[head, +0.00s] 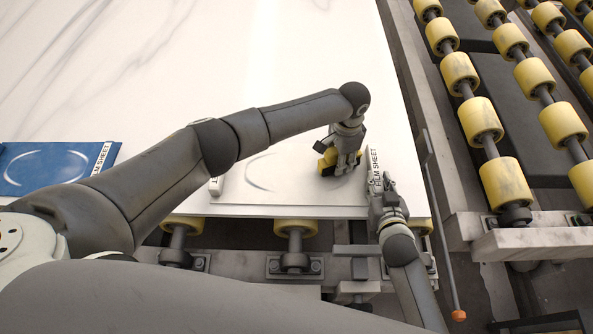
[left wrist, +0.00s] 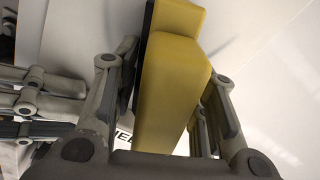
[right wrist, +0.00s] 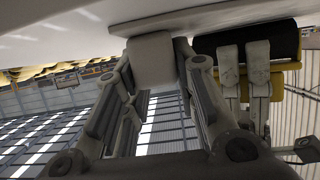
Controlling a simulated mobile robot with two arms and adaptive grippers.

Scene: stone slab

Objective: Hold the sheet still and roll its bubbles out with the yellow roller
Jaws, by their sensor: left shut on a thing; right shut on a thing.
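The white film sheet (head: 290,184) lies flat near the front edge of the pale marble slab (head: 300,60). Pale curved bubble marks (head: 256,176) show left of its middle. My left gripper (head: 345,166) is shut on the yellow roller (head: 326,161) over the sheet's right part; the roller's yellow body (left wrist: 172,85) fills the middle of the left wrist view. My right gripper (head: 384,198) is shut at the sheet's right end, beside the "FILM SHEET" label (head: 374,168). In the right wrist view its fingers close on a pale tab (right wrist: 152,60). The roller's underside contact is hidden.
A blue sheet (head: 45,170) with a label lies at the slab's left. A small white block (head: 216,186) sits at the film sheet's left end. Conveyor rails with yellow rollers (head: 480,118) stand to the right across a gap. The slab's back is clear.

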